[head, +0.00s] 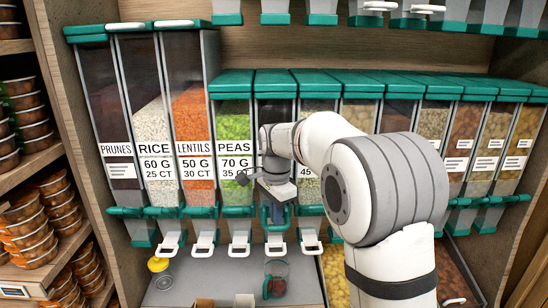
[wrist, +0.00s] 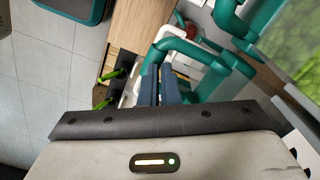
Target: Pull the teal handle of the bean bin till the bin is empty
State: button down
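The bin just right of the PEAS bin has a dark window (head: 275,108); its label is hidden by my arm. I take it to be the bean bin. Its teal handle (head: 266,215) is at its foot, and a bent teal handle (wrist: 178,47) shows large in the wrist view. My gripper (head: 278,209) is at this handle. In the wrist view its dark blue fingers (wrist: 162,84) point at the handle and overlap its lower end. I cannot tell whether they grip it. A clear cup (head: 276,279) with dark red contents stands below the spout.
The PEAS bin (head: 234,125) and its teal handle (head: 237,211) are close on the left. More bins stand to the right, partly behind my arm. Shelves of stacked bowls (head: 36,235) line the left.

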notch_tip(320, 180, up, 6)
jog(key=w+p, duration=0.1)
jog(key=p, duration=0.5)
jog(key=shift+w, duration=0.15)
jog(key=shift+r, duration=0.15)
dwell(0.8)
jog(key=s+r+p, duration=0.1)
jog(key=s+r, duration=0.3)
jog(key=shift+r+p, duration=0.4)
jog(key=s+d+f+n+t+b, duration=0.1)
jog(key=s+d+f+n, duration=0.2)
jog(key=s, duration=0.5)
jog(key=s+d+f+n+t+b, duration=0.1)
jog(key=s+d+f+n+b, duration=0.1)
jog(key=s+d+n, duration=0.3)
jog(key=s+d+f+n+t+b, duration=0.1)
jog(key=s+d+f+n+b, duration=0.1)
jog(key=s, duration=1)
jog(key=shift+s+d+f+n, duration=0.3)
jog(key=shift+d+f+n, duration=0.5)
jog(key=shift+d+n, duration=0.3)
